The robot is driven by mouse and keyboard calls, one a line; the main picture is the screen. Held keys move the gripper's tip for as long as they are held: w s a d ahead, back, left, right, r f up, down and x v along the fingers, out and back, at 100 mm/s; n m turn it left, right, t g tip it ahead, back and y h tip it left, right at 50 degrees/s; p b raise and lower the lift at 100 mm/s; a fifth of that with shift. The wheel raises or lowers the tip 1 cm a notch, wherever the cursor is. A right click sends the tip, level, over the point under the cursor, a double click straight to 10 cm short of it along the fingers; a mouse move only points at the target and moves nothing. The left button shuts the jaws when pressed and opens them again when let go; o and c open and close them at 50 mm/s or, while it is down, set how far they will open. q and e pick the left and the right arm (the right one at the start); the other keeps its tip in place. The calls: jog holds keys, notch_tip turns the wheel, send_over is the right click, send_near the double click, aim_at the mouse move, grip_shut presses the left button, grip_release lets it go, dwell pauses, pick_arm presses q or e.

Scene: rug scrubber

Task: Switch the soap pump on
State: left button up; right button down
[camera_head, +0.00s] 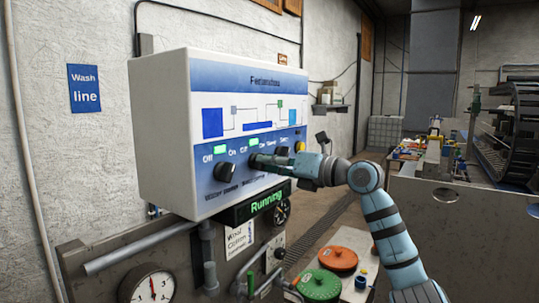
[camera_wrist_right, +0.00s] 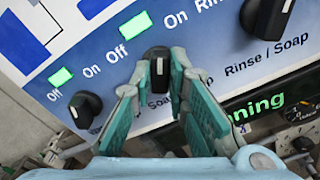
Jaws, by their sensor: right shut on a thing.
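The soap pump switch is the middle black knob (camera_wrist_right: 157,54) on the blue strip of the white control box (camera_head: 160,130). My right gripper (camera_head: 256,161) reaches it from the right and is shut on this knob. In the wrist view its two fingers (camera_wrist_right: 160,85) stand on either side of the knob. Off and On are printed above the knob, and a green light (camera_wrist_right: 135,25) is lit there. The label below it is partly hidden by the fingers. My left gripper is not in view.
The left black knob (camera_wrist_right: 86,106) has its own lit green light (camera_wrist_right: 61,77). A Rinse / Soap knob (camera_wrist_right: 267,18) is on the right. A display (camera_head: 265,203) under the box reads Running. Green (camera_head: 319,286) and orange (camera_head: 338,258) lids are below.

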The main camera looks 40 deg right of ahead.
jog(key=c, duration=1.6)
grip_release()
